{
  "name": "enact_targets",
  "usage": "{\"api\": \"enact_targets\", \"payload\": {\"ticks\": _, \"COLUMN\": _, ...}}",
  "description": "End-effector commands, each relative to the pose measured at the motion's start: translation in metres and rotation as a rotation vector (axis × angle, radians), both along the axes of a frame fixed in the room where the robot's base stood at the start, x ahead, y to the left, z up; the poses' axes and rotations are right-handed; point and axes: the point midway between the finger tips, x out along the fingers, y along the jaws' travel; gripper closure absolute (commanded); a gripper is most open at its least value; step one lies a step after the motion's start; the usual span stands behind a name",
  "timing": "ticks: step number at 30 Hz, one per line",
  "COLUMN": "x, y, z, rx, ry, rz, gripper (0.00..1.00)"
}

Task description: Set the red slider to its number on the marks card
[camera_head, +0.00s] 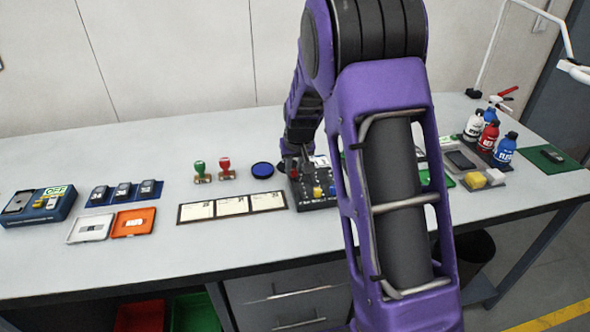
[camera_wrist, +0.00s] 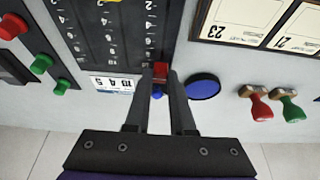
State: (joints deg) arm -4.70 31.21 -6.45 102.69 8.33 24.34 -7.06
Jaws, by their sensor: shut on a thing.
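The dark slider panel (camera_wrist: 128,30) has white number scales and shows at the top of the wrist view. My gripper (camera_wrist: 160,76) has its fingers on either side of the red slider (camera_wrist: 160,69) and is shut on it, at the panel's near end in that view. A small blue piece shows just below the red knob, between the fingers. The white marks card (camera_wrist: 110,84) lies beside the panel; its print is upside down and partly hard to read. In the head view, the panel (camera_head: 309,202) shows yellow and blue knobs, and my arm hides its right part.
A blue ink pad (camera_wrist: 203,87) lies close to the right finger. A red stamp (camera_wrist: 258,104) and a green stamp (camera_wrist: 290,106) stand beyond it. A framed row of date cards (camera_head: 233,206) lies left of the panel. Bottles (camera_head: 489,135) stand at the far right.

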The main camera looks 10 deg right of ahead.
Motion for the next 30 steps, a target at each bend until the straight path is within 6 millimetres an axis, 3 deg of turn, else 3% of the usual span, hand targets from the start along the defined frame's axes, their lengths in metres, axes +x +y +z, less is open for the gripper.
{"api": "enact_targets", "payload": {"ticks": 2, "x": 0.004, "y": 0.0, "z": 0.003, "rx": -0.001, "ry": -0.015, "rz": 0.0, "gripper": 1.0}}
{"api": "enact_targets", "payload": {"ticks": 3, "x": 0.004, "y": 0.0, "z": 0.003, "rx": -0.001, "ry": -0.015, "rz": 0.0, "gripper": 0.74}}
{"api": "enact_targets", "payload": {"ticks": 5, "x": 0.004, "y": 0.0, "z": 0.003, "rx": -0.001, "ry": -0.014, "rz": 0.0, "gripper": 0.65}}
{"api": "enact_targets", "payload": {"ticks": 13, "x": 0.002, "y": 0.0, "z": 0.003, "rx": -0.001, "ry": -0.01, "rz": 0.0, "gripper": 0.65}}
{"api": "enact_targets", "payload": {"ticks": 17, "x": -0.002, "y": 0.0, "z": 0.014, "rx": 0.0, "ry": -0.012, "rz": 0.0, "gripper": 0.65}}
{"api": "enact_targets", "payload": {"ticks": 30, "x": -0.041, "y": 0.0, "z": 0.109, "rx": -0.001, "ry": -0.015, "rz": 0.002, "gripper": 0.65}}
